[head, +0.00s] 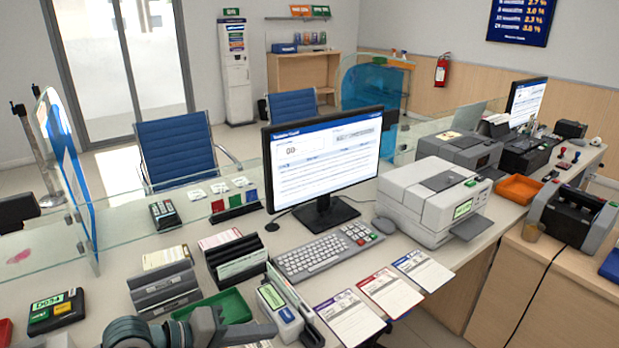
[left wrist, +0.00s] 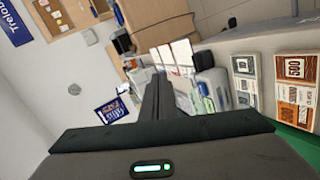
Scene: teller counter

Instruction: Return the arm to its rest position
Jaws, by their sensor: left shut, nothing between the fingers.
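My left arm comes in at the bottom left of the head view, and its grey gripper (head: 268,331) is low over the near part of the counter (head: 205,321), in front of the green tray (head: 236,304). In the left wrist view the dark fingers of the left gripper (left wrist: 159,85) are together with nothing between them. The gripper covers part of the tray's near side. My right arm and gripper are not in view.
A white device with a green screen (head: 279,312) stands close to the right of the left gripper. Dark paper holders (head: 165,286), a keyboard (head: 322,254), a monitor (head: 324,160) and printed forms (head: 350,319) crowd the counter. A glass screen (head: 150,235) runs behind them.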

